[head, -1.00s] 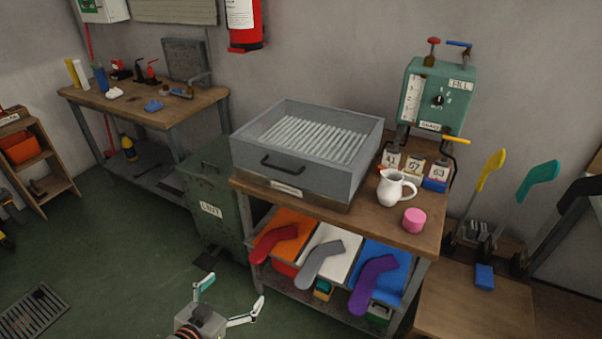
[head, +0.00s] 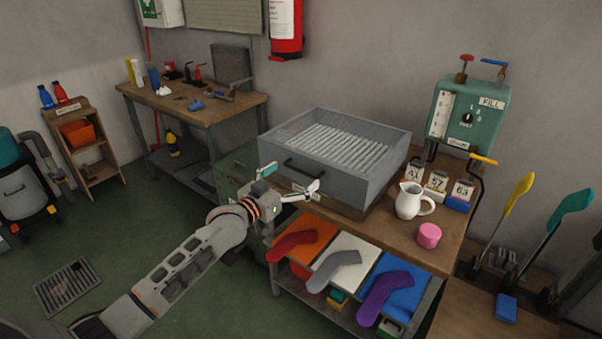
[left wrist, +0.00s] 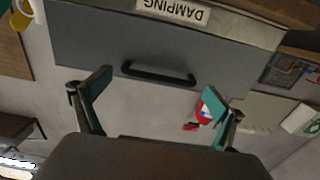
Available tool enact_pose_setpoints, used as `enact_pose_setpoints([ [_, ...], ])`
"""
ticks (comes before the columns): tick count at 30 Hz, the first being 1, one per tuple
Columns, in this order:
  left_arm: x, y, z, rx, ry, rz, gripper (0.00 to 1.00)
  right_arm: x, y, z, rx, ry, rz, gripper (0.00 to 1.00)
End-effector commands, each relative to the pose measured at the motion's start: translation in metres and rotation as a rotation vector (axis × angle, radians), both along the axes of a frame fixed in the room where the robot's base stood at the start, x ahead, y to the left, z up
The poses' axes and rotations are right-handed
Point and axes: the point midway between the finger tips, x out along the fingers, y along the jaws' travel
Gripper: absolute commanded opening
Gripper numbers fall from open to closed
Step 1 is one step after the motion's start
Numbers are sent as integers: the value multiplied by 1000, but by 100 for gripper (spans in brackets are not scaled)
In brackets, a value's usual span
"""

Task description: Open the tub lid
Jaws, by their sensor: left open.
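The damping tub (head: 350,174) is a grey box on the wooden bench. Its grey lid (head: 341,140) is down, with a see-through top over a row of pale ribs. A black bar handle (head: 303,170) is on the front face. My left gripper (head: 292,181) is open and empty, just in front of and slightly below the handle. In the left wrist view the picture is upside down; the handle (left wrist: 158,74) lies between the open fingers (left wrist: 158,88), apart from them as far as I can see. The label "DAMPING" (left wrist: 172,10) shows below the handle on the tub. My right gripper is out of view.
A white jug (head: 409,202) and a pink cylinder (head: 429,235) stand right of the tub. The green fill unit (head: 468,115) is behind them. Red, grey and purple socks lie on trays on the shelf below. The floor at left is mostly clear.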

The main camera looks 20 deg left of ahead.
Motion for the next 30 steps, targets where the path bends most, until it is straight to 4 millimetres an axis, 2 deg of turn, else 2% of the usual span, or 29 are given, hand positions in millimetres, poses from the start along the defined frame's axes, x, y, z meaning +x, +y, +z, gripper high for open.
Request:
enact_pose_setpoints([
  [6, 22, -8, -1, 0, 1, 0, 96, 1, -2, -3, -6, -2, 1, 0],
  [17, 27, -11, 0, 0, 0, -1, 96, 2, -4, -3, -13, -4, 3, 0],
  [18, 27, -11, 0, 0, 0, -1, 91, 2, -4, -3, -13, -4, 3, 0],
  [21, 27, -11, 0, 0, 0, -1, 65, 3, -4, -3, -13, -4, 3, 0],
  [23, 27, -11, 0, 0, 0, -1, 52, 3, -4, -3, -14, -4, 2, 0],
  [30, 29, -12, 9, 1, -3, -2, 52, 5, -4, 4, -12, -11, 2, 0],
])
